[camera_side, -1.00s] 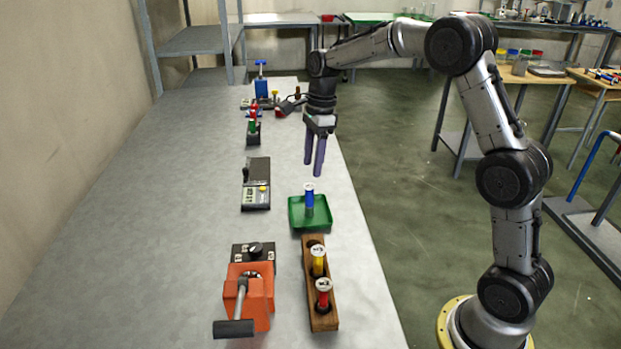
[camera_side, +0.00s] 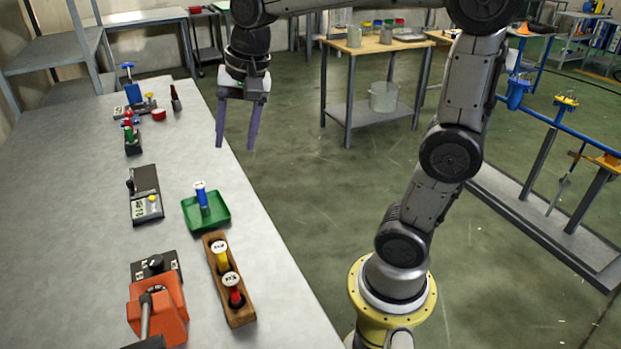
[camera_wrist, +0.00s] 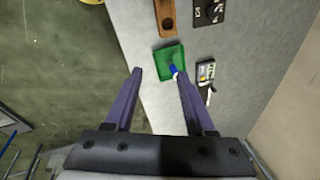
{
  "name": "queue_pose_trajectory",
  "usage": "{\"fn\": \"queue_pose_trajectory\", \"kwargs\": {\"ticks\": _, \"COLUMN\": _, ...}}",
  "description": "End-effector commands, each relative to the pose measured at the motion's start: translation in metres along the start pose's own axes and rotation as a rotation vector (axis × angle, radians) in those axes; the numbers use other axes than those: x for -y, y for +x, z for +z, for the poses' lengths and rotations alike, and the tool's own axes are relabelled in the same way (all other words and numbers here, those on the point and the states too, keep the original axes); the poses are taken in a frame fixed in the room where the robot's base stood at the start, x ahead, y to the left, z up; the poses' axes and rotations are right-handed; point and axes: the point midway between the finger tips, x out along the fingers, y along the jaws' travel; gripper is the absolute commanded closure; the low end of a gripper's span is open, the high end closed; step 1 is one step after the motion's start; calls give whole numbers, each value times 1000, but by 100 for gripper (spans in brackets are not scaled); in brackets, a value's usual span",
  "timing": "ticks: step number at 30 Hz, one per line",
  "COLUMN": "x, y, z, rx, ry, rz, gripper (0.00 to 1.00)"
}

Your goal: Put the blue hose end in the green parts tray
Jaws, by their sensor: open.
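The blue hose end (camera_side: 202,196) stands upright in the green parts tray (camera_side: 220,220), which lies on the bench near its right edge. In the wrist view the blue hose end (camera_wrist: 174,70) shows over the green tray (camera_wrist: 165,54), just beyond the tip of the right finger. My gripper (camera_side: 235,147) is open and empty, raised beyond the tray near the bench's right edge. The fingers are apart from the hose end.
A wooden rack (camera_side: 240,309) with a yellow and a red hose end stands in front of the tray. An orange device (camera_side: 172,305) is left of it. A small dark meter (camera_side: 146,196) lies left of the tray. Bare bench lies farther left.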

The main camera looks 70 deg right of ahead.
Motion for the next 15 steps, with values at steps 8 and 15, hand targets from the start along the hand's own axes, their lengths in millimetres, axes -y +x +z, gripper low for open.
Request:
{"fn": "queue_pose_trajectory", "kwargs": {"ticks": 8, "x": -85, "y": -9, "z": 73, "rx": -136, "ry": -693, "rz": -87, "gripper": 45}}
{"fn": "queue_pose_trajectory", "kwargs": {"ticks": 15, "x": -123, "y": 4, "z": 98, "rx": -215, "ry": -1020, "rz": -101, "gripper": 45}}
